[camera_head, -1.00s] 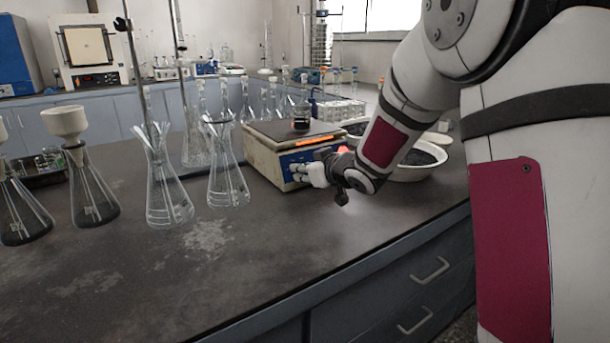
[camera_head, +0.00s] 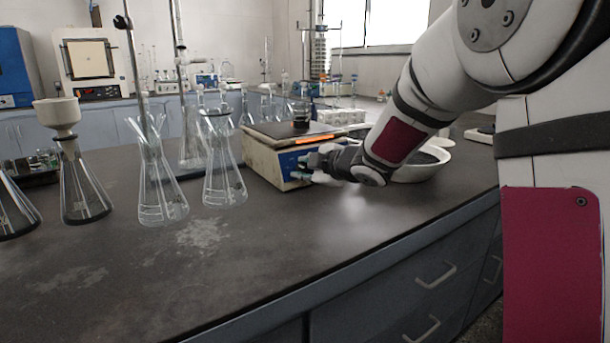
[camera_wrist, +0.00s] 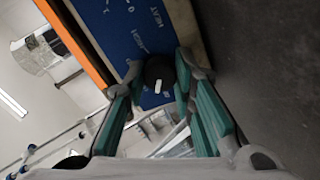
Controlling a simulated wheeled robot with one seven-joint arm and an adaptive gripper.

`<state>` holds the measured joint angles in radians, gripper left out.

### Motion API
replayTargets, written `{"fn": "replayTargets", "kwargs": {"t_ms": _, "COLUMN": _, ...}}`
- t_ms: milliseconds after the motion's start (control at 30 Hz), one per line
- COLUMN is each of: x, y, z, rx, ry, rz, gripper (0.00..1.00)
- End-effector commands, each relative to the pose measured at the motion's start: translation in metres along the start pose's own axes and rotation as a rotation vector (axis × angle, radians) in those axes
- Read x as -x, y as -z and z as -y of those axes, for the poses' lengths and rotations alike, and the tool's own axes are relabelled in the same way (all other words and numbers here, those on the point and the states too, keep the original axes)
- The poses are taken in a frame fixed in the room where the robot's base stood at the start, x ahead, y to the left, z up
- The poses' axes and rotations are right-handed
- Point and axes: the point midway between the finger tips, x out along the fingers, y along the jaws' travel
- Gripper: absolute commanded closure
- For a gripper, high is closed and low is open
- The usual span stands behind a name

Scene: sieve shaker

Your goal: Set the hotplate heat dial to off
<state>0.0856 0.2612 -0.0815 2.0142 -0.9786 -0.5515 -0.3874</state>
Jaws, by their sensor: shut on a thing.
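The hotplate (camera_head: 268,160) stands on the dark bench, with a dark top plate, a cream body and a blue front panel. In the wrist view its blue panel (camera_wrist: 122,28) carries the word HEAT beside the black heat dial (camera_wrist: 160,74), which has a white pointer mark. My gripper (camera_head: 312,168) is at the front of the hotplate. In the wrist view the fingertips of my gripper (camera_wrist: 160,76) are shut on the dial, one on each side. In the head view the gripper hides the dial.
A small beaker with dark liquid (camera_head: 299,118) stands on the hotplate. Glass flasks (camera_head: 224,170) stand to its left by a metal stand. A white basin (camera_head: 428,162) is at the right, behind my arm. The front of the bench (camera_head: 215,280) is clear.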

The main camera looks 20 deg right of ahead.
Motion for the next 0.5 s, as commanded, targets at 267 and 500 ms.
{"fn": "replayTargets", "kwargs": {"t_ms": 267, "x": -0.0006, "y": -0.0005, "z": 0.003, "rx": 0.201, "ry": 0.005, "rz": -0.008, "gripper": 1.0}}
{"fn": "replayTargets", "kwargs": {"t_ms": 500, "x": -0.0004, "y": -0.0002, "z": 0.0024, "rx": 0.303, "ry": 0.006, "rz": -0.012, "gripper": 1.0}}
